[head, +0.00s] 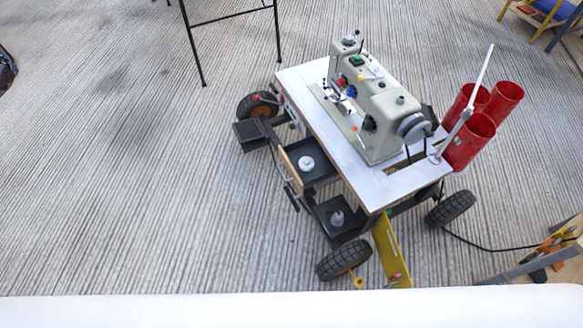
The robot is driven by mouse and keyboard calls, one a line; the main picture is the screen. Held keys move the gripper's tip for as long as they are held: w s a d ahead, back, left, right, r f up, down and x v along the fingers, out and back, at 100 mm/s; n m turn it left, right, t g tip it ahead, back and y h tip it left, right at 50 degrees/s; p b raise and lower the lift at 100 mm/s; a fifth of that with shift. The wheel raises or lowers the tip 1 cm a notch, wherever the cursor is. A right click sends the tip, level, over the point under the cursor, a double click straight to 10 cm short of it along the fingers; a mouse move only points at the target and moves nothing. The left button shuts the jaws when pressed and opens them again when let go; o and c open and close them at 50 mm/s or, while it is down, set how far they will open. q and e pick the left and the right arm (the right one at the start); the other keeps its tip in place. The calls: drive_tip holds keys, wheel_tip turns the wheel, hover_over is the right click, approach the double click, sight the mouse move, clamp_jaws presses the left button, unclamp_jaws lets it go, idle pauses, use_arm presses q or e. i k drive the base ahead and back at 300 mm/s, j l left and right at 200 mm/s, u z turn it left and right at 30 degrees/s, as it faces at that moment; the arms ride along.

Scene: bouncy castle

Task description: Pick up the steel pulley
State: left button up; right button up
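Two small pale items lie in the dark open trays on the near side of a wheeled sewing-machine cart. A small grey, metallic-looking item (337,217) is in the nearer tray (325,211). A small round whitish item (306,163) is in the farther tray (324,172). Both are too small to tell for sure which one is the steel pulley. Neither of my grippers is in view, and nothing is touching the items.
The cart's white tabletop (330,145) carries a sewing machine (375,100). Red cylinders (470,140) and a white post stand at its right. Black wheels (344,260) stick out at the corners. A white surface (200,312) spans the bottom edge.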

sight(306, 163)
drive_tip(key=i+j, duration=0.4)
drive_tip(key=j, duration=0.15)
drive_tip(key=i+j+z, duration=0.15)
drive_tip(key=z, duration=0.25)
drive_tip(key=i+j+z, duration=0.1)
drive_tip(key=j+z, duration=0.45)
drive_tip(key=z, duration=1.1)
drive_tip(key=i+j, duration=0.05)
